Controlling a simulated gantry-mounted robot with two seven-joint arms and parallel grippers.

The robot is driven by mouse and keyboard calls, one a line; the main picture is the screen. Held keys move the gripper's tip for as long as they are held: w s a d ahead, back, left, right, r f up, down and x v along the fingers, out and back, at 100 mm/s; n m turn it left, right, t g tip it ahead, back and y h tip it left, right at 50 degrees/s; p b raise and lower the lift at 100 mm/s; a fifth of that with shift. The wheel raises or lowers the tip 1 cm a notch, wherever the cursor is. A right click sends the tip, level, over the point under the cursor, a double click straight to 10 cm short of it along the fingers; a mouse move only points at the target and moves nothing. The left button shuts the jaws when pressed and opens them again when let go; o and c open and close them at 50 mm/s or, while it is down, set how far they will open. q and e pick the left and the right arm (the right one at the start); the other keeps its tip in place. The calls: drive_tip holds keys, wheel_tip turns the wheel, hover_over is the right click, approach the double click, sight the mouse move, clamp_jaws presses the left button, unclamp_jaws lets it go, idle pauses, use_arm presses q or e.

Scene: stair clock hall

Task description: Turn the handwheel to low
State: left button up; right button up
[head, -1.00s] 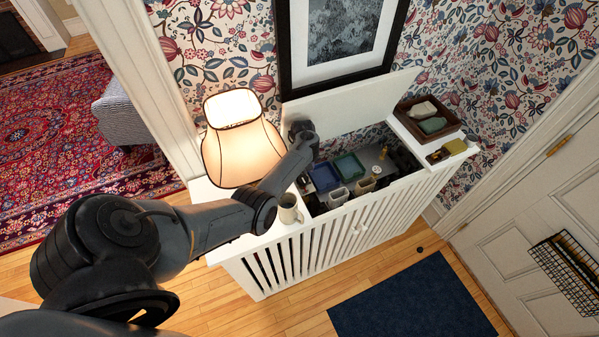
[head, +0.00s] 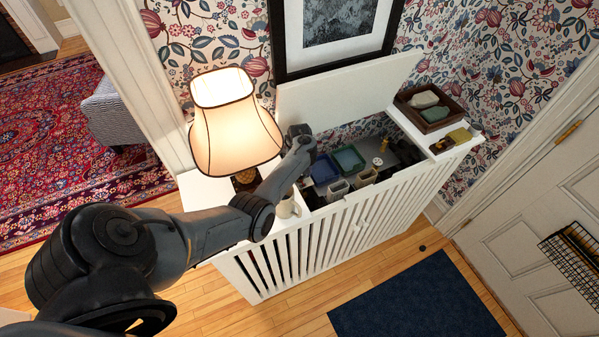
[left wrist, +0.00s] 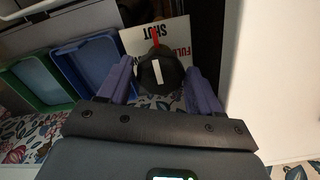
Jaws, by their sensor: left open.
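The handwheel (left wrist: 158,76) is a dark round knob with a white stripe, low in the open white radiator cabinet. A red pointer (left wrist: 154,38) stands just beyond it, over a white plate (left wrist: 133,42) with dark lettering that seems to read SHUT and FULL. My left gripper (left wrist: 160,82) is open, with one purple finger on each side of the handwheel. Whether the fingers touch it I cannot tell. In the head view my left wrist reaches down into the cabinet's left end and hides the handwheel. My right gripper is in neither current view.
Blue (head: 323,169) and green (head: 348,160) trays lie beside the wrist, with small bins in front. The raised lid (head: 345,95) stands behind. A lit lamp (head: 235,120) and a mug (head: 287,205) stand close to the arm on the left.

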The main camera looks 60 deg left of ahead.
use_arm(q)
drive_tip(key=c, duration=0.7)
drive_tip(key=shift+c, duration=0.2)
